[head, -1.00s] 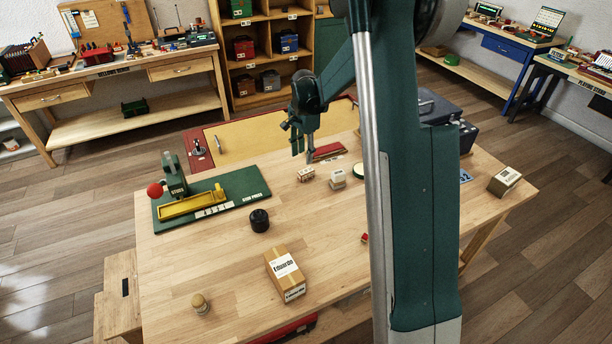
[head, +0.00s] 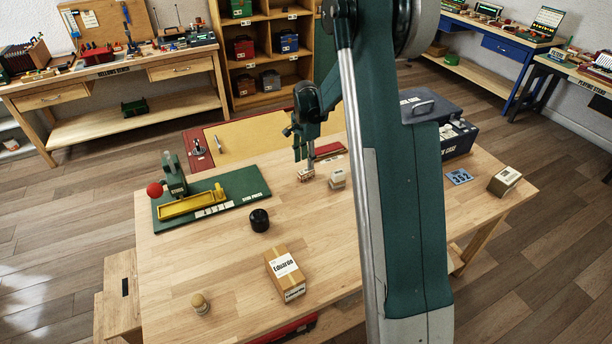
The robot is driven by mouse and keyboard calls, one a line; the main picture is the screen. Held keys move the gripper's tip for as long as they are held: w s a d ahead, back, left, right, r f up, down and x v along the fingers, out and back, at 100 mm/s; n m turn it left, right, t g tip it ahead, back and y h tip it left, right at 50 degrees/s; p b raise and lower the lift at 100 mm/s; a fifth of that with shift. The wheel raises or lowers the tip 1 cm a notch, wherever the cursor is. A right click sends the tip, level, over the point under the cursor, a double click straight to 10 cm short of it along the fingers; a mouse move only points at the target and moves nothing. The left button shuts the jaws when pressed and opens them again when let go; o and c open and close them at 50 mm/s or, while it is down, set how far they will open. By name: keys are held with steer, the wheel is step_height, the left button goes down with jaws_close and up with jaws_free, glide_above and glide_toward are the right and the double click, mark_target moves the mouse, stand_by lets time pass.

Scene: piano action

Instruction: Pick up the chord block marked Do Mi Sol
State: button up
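A small light block (head: 305,178) with dark marks stands toward the back of the wooden table. A second small pale block (head: 337,181) stands just to its right. The lettering on both is too small to read, so I cannot tell which is marked Do Mi Sol. My gripper (head: 305,170) points down at the left block, its fingertips at the block's top and partly covering it. Whether the fingers touch the block or are closed on it cannot be made out.
Left of the blocks is a green stamp press (head: 240,190) with a red knob. A black cylinder (head: 260,220), a cardboard box (head: 284,268) and a wooden peg (head: 200,304) stand nearer. A dark case (head: 458,137), a blue number card (head: 459,177) and a box (head: 504,181) are right.

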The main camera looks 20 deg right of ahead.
mark_target(306, 171)
steer(key=shift+f, duration=0.55)
steer(key=shift+f+b, duration=0.45)
steer(key=shift+f, duration=2.15)
steer(key=c, duration=1)
